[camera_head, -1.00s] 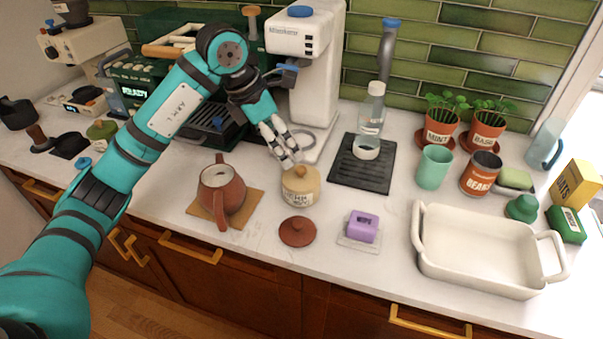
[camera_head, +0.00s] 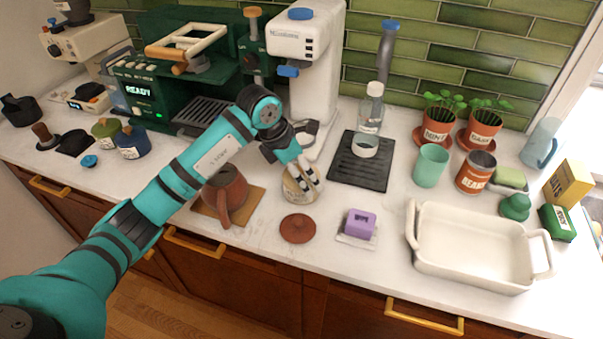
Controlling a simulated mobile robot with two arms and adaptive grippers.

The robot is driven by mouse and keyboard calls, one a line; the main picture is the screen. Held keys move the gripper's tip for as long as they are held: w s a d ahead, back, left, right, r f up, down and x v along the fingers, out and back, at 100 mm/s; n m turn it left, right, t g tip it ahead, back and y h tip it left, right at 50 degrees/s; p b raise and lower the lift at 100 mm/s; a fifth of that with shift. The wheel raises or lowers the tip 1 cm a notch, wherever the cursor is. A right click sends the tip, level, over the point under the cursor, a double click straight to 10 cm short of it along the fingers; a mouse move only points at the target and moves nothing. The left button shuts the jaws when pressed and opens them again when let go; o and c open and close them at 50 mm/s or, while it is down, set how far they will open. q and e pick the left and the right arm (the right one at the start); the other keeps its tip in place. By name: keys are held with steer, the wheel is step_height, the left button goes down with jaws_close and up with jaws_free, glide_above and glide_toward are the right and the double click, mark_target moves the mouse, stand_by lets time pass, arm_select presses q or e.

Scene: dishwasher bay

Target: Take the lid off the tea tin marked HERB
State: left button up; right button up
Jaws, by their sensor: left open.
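The cream HERB tea tin (camera_head: 292,195) stands upright on the white counter, right of the brown teapot (camera_head: 226,193). My left gripper (camera_head: 304,184) comes down over the tin from above and behind, its fingers open at the level of the lid. The fingers and hand cover most of the tan lid and its knob, so I cannot tell whether they touch it. The lid appears to be on the tin. My right gripper does not show.
A round brown lid (camera_head: 297,228) lies just in front of the tin. A purple block (camera_head: 360,223) sits to its right, and a black drip mat (camera_head: 345,170) lies behind right. A white baking dish (camera_head: 425,258) fills the front right.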

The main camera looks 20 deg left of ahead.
arm_select(q)
steer(key=c, duration=0.9)
